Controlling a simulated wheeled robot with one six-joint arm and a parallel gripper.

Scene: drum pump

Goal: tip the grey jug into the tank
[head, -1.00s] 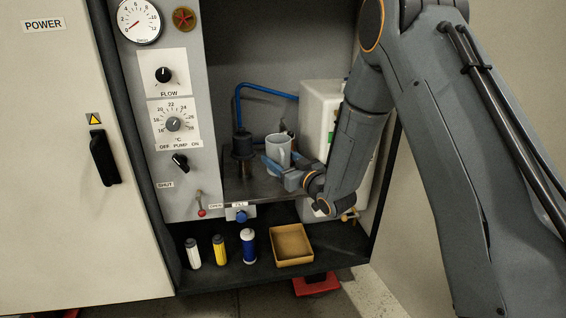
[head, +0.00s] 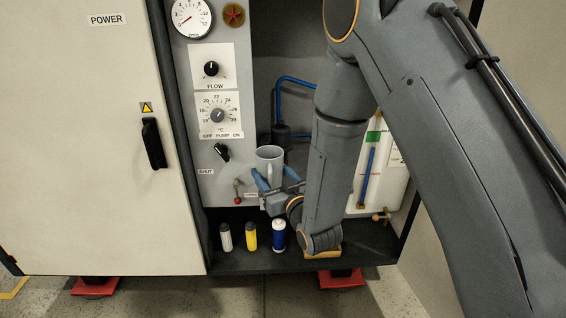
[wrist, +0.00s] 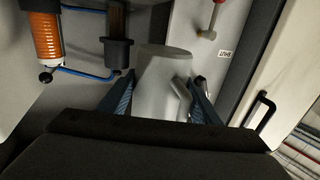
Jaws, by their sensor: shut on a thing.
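The grey jug (head: 270,156) is held upright between the blue fingers of my gripper (head: 274,183), in front of the cabinet opening. Its open mouth faces up, and I cannot see what is inside. In the wrist view the jug (wrist: 162,75) sits between the two fingers (wrist: 162,98), with its handle toward the right finger. The white tank (head: 392,185) stands in the right of the cabinet, to the right of the jug and apart from it. It has a green label and a blue level tube. My arm hides its left part and its top.
A dark cylinder (head: 281,137) with a blue pipe (head: 280,95) stands behind the jug. The control panel (head: 213,150) with a red-tipped lever (head: 237,198) is close at left. White (head: 226,237), yellow (head: 250,236) and blue (head: 278,235) bottles stand on the lower shelf.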

